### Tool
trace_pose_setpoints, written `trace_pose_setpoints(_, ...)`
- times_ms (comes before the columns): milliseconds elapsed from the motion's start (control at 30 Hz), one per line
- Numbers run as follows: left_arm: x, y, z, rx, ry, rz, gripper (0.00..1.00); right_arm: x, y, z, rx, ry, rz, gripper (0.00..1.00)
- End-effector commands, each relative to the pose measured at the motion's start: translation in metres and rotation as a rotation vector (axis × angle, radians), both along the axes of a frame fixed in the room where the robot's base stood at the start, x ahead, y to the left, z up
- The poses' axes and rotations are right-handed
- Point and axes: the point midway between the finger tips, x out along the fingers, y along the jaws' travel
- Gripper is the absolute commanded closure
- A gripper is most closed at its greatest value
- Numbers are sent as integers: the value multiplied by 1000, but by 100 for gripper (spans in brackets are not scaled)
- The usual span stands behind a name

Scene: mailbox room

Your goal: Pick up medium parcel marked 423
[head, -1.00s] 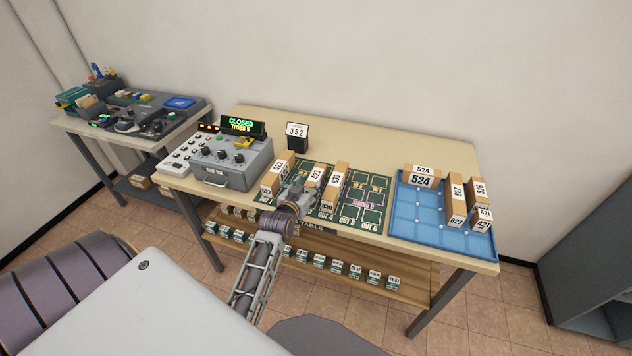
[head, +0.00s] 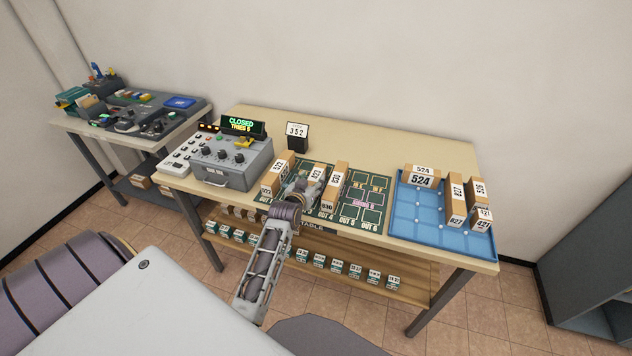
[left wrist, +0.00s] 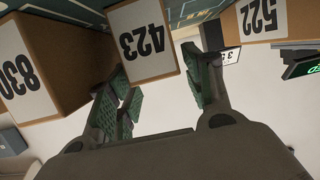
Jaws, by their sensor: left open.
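The parcel marked 423 (head: 317,174) is a brown box with a white label. It stands on the green mat (head: 372,180) between the parcels marked 522 (head: 276,178) and 830 (head: 335,183). My left gripper (head: 303,187) is open, right at the near side of parcel 423 and partly hiding it. In the left wrist view, parcel 423 (left wrist: 145,45) shows at the top, just beyond the open fingers (left wrist: 163,88) and roughly between them. I cannot tell whether they touch it. My right gripper is not in view.
In the left wrist view, parcel 830 (left wrist: 35,70) is close by the left finger and parcel 522 (left wrist: 258,20) lies beyond the right finger. A blue tray (head: 420,232) with several parcels is at right. A control box (head: 230,165) and a 352 sign (head: 297,132) stand on the table.

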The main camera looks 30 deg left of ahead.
Motion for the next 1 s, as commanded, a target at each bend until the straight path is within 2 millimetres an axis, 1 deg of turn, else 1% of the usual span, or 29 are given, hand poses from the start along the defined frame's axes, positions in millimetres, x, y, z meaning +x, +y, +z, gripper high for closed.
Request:
trace_pose_setpoints(267,6,1,-2,0,0,0,49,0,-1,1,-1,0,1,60)
trace_pose_setpoints(700,38,8,-11,-1,-1,0,49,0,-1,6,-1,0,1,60)
trace_pose_setpoints(867,46,10,-14,-1,0,-1,49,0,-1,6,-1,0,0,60)
trace_pose_setpoints(1000,48,11,-15,0,0,0,49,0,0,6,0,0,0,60)
